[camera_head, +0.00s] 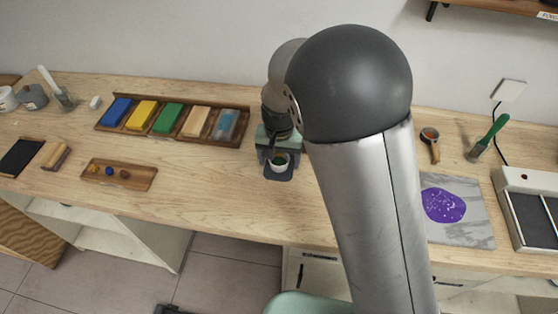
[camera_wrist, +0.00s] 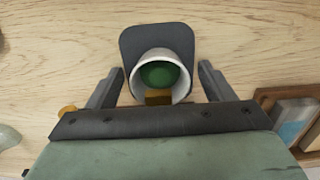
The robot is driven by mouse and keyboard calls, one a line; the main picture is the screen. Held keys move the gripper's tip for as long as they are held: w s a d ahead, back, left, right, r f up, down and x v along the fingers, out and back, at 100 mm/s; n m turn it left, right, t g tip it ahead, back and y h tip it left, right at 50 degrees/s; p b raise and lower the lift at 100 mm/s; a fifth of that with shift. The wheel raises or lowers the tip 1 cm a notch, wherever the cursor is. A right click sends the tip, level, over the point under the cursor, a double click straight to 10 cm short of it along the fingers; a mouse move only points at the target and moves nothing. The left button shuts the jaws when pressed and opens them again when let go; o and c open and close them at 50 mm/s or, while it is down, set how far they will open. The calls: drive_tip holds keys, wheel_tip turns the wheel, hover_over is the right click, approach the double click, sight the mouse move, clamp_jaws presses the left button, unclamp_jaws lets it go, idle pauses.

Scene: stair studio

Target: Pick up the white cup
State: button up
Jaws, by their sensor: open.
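The white cup (camera_wrist: 157,54) stands on a dark grey square pad (camera_wrist: 158,34) on the wooden counter. A green round thing and a brown or orange piece show inside its mouth. My gripper (camera_wrist: 161,68) is open, with one finger on each side of the cup; small gaps show between the fingers and its wall. In the head view the cup (camera_head: 279,169) is small and sits just in front of and below my wrist, partly hidden by it.
A wooden tray (camera_head: 250,127) of coloured blocks lies left of my wrist. A smaller tray (camera_head: 146,183) with small pieces is further left. A grey board (camera_head: 478,228) with a purple patch lies right of my arm. The counter between the small tray and cup is clear.

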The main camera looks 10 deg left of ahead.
drive_tip(key=c, duration=1)
drive_tip(key=shift+r, duration=0.1)
